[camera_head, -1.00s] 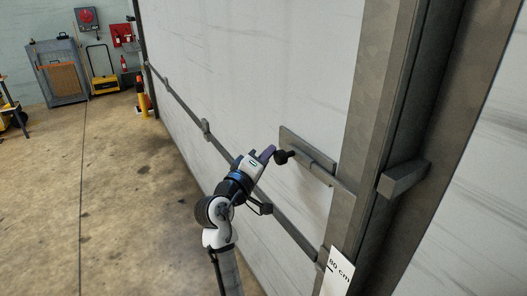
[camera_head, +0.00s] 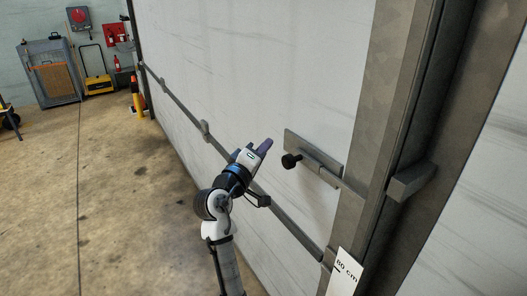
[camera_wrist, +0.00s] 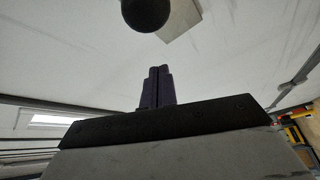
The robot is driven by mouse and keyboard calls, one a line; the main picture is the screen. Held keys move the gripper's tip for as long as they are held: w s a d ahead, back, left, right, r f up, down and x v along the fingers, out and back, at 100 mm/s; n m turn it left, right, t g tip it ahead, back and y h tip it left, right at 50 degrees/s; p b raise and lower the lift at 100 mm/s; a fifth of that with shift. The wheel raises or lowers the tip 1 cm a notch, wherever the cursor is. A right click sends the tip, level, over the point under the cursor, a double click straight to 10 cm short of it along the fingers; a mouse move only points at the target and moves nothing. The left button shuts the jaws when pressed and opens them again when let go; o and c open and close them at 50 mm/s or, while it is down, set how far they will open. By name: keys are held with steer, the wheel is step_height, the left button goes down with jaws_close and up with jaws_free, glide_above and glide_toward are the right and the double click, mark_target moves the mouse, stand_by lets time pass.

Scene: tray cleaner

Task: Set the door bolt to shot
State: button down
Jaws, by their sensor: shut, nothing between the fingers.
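The door bolt (camera_head: 325,172) is a grey bar on a flat plate on the white door, with a round black knob (camera_head: 291,161) at its left end. Its right end is close to the metal door post; whether it enters the keeper (camera_head: 410,181) on the post cannot be seen clearly, but a gap appears between them. My gripper (camera_head: 265,146) is shut and empty, left of the knob and apart from it. In the wrist view the shut purple fingers (camera_wrist: 158,86) point at the door, with the black knob (camera_wrist: 146,12) beyond them at the top edge.
The white door (camera_head: 270,70) fills the middle, with a long grey rail (camera_head: 185,112) running below the bolt. A white "80 cm" sign (camera_head: 343,273) is low on the post. The concrete floor at left is clear; a cage and yellow cart (camera_head: 97,83) stand far back.

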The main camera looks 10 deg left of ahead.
steer(key=b+v, duration=0.2)
steer(key=v, duration=0.7)
steer(key=shift+s, duration=0.25)
